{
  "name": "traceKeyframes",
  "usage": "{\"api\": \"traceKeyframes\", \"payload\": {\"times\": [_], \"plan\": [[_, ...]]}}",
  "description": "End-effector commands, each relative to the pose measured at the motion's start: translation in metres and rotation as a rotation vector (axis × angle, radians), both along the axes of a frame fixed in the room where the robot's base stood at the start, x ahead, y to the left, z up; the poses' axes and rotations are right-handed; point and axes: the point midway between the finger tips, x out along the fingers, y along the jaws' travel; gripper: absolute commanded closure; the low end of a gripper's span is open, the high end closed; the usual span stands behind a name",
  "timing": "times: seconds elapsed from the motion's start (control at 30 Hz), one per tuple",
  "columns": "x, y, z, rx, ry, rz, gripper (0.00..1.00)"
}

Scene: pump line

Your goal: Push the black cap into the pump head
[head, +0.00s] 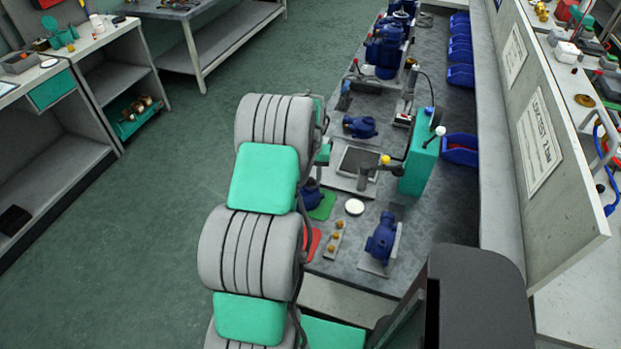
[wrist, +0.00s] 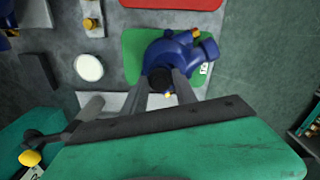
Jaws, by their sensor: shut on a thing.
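The black cap (wrist: 159,79) sits between the two fingertips of my gripper (wrist: 160,86) in the wrist view. My gripper is shut on it. The blue pump head (wrist: 172,52) rests on a green mat (wrist: 132,66), right beyond the cap. The cap overlaps the near side of the pump head in the picture; I cannot tell whether it is seated or only against it. In the head view the pump head (head: 312,194) and its green mat (head: 325,206) are partly hidden by my arm, and my fingertips and the cap are hidden.
A white disc (head: 354,207) and a plate with brass fittings (head: 334,241) lie beside the mat. A red mat (head: 312,244) is nearer. Another blue pump (head: 382,238) stands to the right. A green press (head: 422,155) with a yellow-knobbed lever (head: 385,160) stands behind.

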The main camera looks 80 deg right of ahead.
Motion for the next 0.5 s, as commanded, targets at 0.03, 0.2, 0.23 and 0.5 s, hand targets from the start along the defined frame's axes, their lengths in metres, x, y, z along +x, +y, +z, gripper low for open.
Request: {"api": "traceKeyframes", "payload": {"times": [0.03,0.2,0.23,0.5], "plan": [[0.0000,0.0000,0.0000,0.000,0.000,0.000,1.00],[0.0000,0.0000,-0.0012,0.000,0.000,0.000,1.00],[0.0000,0.0000,-0.0017,0.000,0.000,0.000,1.00],[0.0000,0.0001,-0.0057,0.000,0.000,0.000,1.00]]}}
